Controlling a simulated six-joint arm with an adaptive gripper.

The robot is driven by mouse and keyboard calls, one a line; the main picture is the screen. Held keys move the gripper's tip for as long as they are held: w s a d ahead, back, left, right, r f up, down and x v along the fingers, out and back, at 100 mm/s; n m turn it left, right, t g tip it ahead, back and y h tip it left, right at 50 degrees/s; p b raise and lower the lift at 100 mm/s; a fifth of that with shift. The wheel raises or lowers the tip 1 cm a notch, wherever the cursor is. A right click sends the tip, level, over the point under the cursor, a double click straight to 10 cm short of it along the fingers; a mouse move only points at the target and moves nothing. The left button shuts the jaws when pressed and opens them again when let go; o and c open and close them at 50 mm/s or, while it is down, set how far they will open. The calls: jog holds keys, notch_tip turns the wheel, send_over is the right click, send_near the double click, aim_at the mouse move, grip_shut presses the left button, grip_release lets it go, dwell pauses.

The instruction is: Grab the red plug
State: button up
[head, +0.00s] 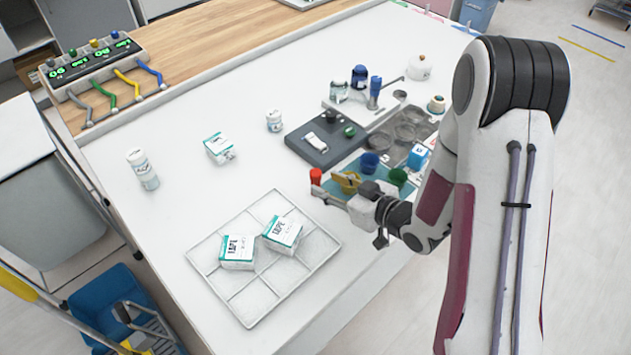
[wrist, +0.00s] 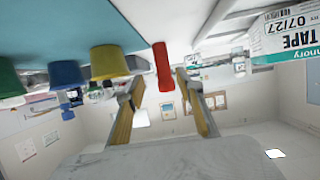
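The red plug (head: 316,176) stands at the left edge of the teal mat in the head view. In the wrist view the red plug (wrist: 162,66) shows between the two fingertips, with a visible gap on either side. My gripper (head: 322,191) is low over the table at the plug, and its fingers overlap the plug's lower part in the head view. In the wrist view my gripper (wrist: 158,82) is open, and neither finger clearly touches the plug.
Yellow (head: 347,184), blue (head: 370,162) and green (head: 398,177) plugs stand to the right; the yellow one is close to my gripper. A divided tray (head: 262,300) with two tape boxes lies front left. A dark block (head: 313,153) sits behind. The table left of the red plug is clear.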

aim_at(319, 183)
jog(key=shift+s+a+x, duration=0.15)
jog(key=shift+x, duration=0.85)
jog(key=shift+s+a+x, duration=0.15)
jog(key=shift+x, duration=0.85)
jog(key=shift+w+a+f, duration=0.3)
jog(key=shift+w+a, duration=0.05)
jog(key=shift+w, duration=0.05)
jog(key=c, duration=0.8)
